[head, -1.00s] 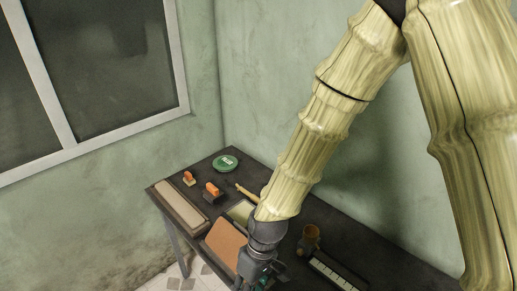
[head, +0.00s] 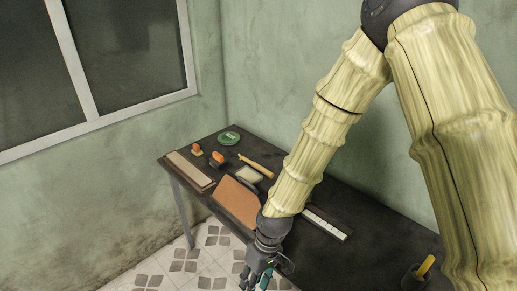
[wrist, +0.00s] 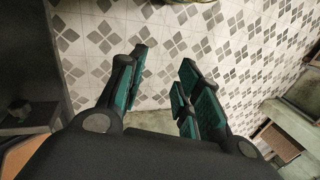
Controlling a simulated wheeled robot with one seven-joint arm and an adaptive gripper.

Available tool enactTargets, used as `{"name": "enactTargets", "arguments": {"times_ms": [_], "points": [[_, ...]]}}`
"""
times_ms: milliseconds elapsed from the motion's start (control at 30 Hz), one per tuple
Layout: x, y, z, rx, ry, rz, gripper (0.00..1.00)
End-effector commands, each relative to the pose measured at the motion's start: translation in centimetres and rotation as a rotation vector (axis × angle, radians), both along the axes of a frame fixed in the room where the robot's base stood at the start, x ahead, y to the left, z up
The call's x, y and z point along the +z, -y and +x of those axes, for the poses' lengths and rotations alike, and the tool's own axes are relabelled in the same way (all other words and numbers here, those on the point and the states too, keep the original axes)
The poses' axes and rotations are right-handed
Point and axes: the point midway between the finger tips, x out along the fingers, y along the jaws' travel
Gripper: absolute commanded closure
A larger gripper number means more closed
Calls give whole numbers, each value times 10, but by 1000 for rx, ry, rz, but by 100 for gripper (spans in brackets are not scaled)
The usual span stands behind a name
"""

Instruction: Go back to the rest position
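My gripper (head: 258,280) hangs at the bottom of the head view, past the table's front edge and over the tiled floor. In the wrist view my gripper (wrist: 164,62) has its two green-padded fingers spread apart. Only floor shows between them, so it is open and empty. My pale, bamboo-like arm crosses the right half of the head view and hides part of the table.
The dark table (head: 322,246) holds a brown board (head: 238,200), a beige board (head: 190,169), orange-topped stamps (head: 217,158), a green round item (head: 229,138), a white strip (head: 326,224) and a dark cup (head: 416,277). A wooden box (wrist: 277,142) stands at right in the wrist view.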

Motion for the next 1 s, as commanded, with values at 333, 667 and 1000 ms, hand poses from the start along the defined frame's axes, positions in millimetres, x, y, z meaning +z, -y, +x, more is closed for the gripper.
{"name": "enactTargets", "arguments": {"times_ms": [333, 667, 1000], "points": [[-102, 48, -47, -178, 5, -41, 66], [-250, 141, -119, -470, 16, -155, 66], [-320, 221, -208, -673, 76, -275, 66]]}}
